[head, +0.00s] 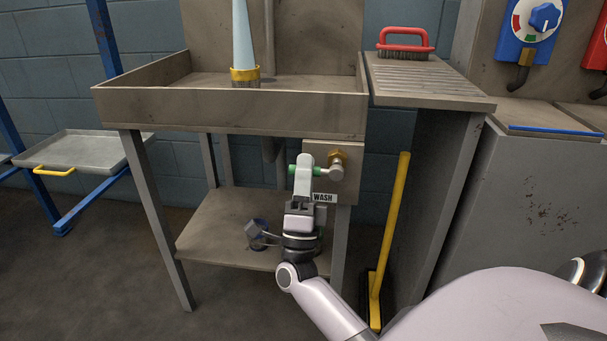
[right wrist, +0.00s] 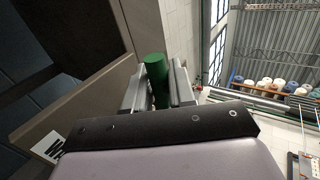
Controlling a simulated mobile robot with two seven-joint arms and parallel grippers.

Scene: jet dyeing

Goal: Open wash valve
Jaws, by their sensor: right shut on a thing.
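The wash valve (head: 337,158) is a brass and grey metal fitting on a panel under the front right of the sink, above a label reading WASH (head: 324,197). Its lever has a green grip (head: 316,171) that points left in the head view. My right gripper (head: 303,174) reaches up from below and is shut on the green grip. In the right wrist view the green grip (right wrist: 155,72) stands between the two grey fingers (right wrist: 157,90). My left gripper is not in view.
A lower shelf (head: 215,230) is beneath. A yellow-handled broom (head: 390,225) leans right of the valve. A red brush (head: 404,42) lies on the ribbed board (head: 425,82). A tray (head: 85,150) stands left.

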